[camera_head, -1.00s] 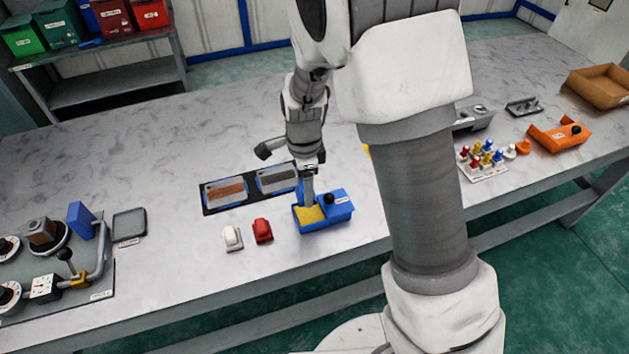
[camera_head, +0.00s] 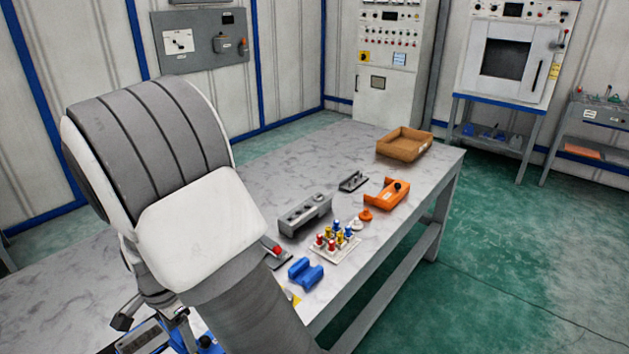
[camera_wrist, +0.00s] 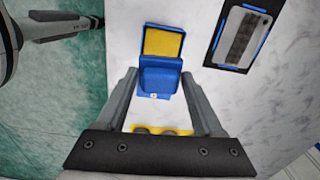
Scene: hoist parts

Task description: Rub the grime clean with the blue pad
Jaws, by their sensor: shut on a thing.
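In the wrist view my gripper (camera_wrist: 160,78) is shut on the blue pad (camera_wrist: 160,80), which sits between its fingertips. Past the pad is a blue tray (camera_wrist: 144,42) with a yellow surface (camera_wrist: 164,43) in it; the pad hides part of the tray. I cannot tell whether they touch. Up and right of the pad lies a grey panel (camera_wrist: 262,22) with a dark smeared band of grime (camera_wrist: 241,38), in a blue-edged frame on a dark mat. In the head view my arm hides most of this area; a panel edge shows at the bottom left.
In the head view, a blue saddle-shaped block (camera_head: 305,273), a rack of coloured pegs (camera_head: 336,243), a grey block (camera_head: 305,214), an orange holder (camera_head: 387,195) and a brown tray (camera_head: 404,144) stand along the table's right part. A yellow-edged item (camera_wrist: 160,131) lies under my gripper.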

